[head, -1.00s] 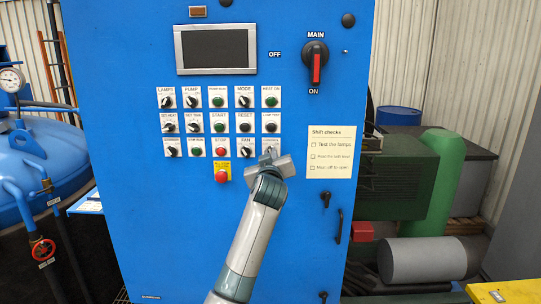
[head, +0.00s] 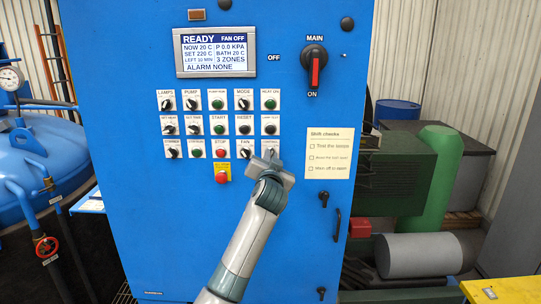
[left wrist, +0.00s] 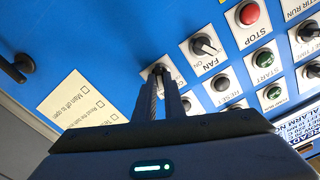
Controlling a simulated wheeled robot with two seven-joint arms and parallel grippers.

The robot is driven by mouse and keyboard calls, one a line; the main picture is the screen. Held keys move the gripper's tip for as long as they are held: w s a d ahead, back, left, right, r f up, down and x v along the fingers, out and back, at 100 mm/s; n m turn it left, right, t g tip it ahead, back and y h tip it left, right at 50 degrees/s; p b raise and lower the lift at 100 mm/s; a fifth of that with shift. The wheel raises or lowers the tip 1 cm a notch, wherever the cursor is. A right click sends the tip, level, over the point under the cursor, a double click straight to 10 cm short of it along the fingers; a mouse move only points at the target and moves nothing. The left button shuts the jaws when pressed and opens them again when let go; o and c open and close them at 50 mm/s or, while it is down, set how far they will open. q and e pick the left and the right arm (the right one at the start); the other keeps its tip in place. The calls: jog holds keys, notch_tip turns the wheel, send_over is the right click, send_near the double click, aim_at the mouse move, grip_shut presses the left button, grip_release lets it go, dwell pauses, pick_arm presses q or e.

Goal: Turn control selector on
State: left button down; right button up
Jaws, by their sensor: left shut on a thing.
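The control selector (left wrist: 159,72) is a dark knob on a white plate at the right end of the bottom row of controls. In the head view its plate (head: 269,142) shows just above my left gripper, which hides most of the knob. My left gripper (head: 270,156) is at the blue cabinet and shut on the control selector. In the left wrist view its two fingers (left wrist: 163,88) reach to the knob, one on each side. The display screen (head: 217,52) is lit and reads READY and FAN OFF. My right gripper is not in view.
The fan selector (head: 246,153) is just left of my gripper. The red emergency button (head: 222,177) on its yellow plate is lower left. The main switch (head: 315,68) points down to ON. A checklist sheet (head: 331,152) is to the right.

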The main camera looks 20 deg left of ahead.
pick_arm(q)
jog(key=shift+m, duration=0.4)
jog(key=c, duration=1.8)
grip_release()
jog(key=shift+c, duration=0.2)
jog(key=b+v, duration=0.5)
jog(key=v, duration=1.2)
jog(key=shift+s, duration=0.2)
jog(key=shift+d+r, duration=0.1)
